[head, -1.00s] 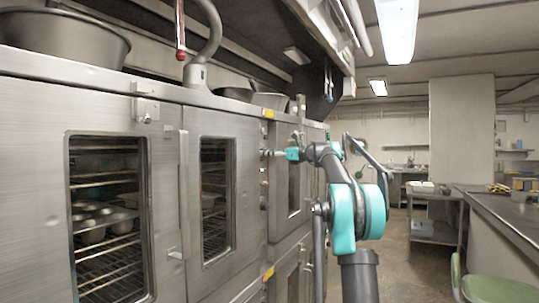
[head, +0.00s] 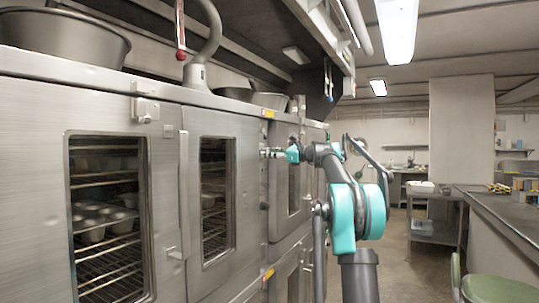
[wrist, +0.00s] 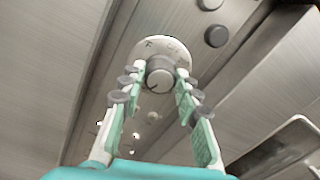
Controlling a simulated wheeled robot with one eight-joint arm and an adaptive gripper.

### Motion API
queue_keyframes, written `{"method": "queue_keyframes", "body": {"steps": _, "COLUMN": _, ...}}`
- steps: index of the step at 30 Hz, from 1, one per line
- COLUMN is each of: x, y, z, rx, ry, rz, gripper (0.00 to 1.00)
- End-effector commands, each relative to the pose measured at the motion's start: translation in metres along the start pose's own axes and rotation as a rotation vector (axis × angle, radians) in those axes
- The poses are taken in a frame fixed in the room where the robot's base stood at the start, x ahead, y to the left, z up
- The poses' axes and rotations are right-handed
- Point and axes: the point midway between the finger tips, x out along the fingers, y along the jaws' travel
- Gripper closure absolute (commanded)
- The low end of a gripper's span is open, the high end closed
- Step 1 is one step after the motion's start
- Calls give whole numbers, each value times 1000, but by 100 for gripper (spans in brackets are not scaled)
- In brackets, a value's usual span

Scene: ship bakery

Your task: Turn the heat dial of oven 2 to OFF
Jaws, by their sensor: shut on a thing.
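In the wrist view a round grey dial (wrist: 160,78) sits on a pale marked plate (wrist: 147,47) fixed to the steel oven panel. A dark pointer line shows on the dial's face; the plate's letters are too small to read surely. My gripper (wrist: 160,82) has its two teal-and-grey fingers on either side of the dial and is shut on it. In the head view my gripper (head: 272,153) reaches the narrow panel right of the nearer oven's doors.
Two round dark knobs (wrist: 215,36) sit on the panel near the dial. Steel oven doors with windows (head: 110,215) line the left. A counter (head: 500,220) and a green chair (head: 495,288) stand at the right, with open floor (head: 410,270) between.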

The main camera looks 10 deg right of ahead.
Motion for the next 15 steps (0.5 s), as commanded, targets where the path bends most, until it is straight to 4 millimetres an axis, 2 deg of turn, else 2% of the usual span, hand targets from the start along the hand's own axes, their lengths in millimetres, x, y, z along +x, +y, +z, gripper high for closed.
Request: {"method": "queue_keyframes", "body": {"steps": 15, "x": 0, "y": 1, "z": -1, "rx": -489, "ry": -20, "rz": -1, "gripper": 97}}
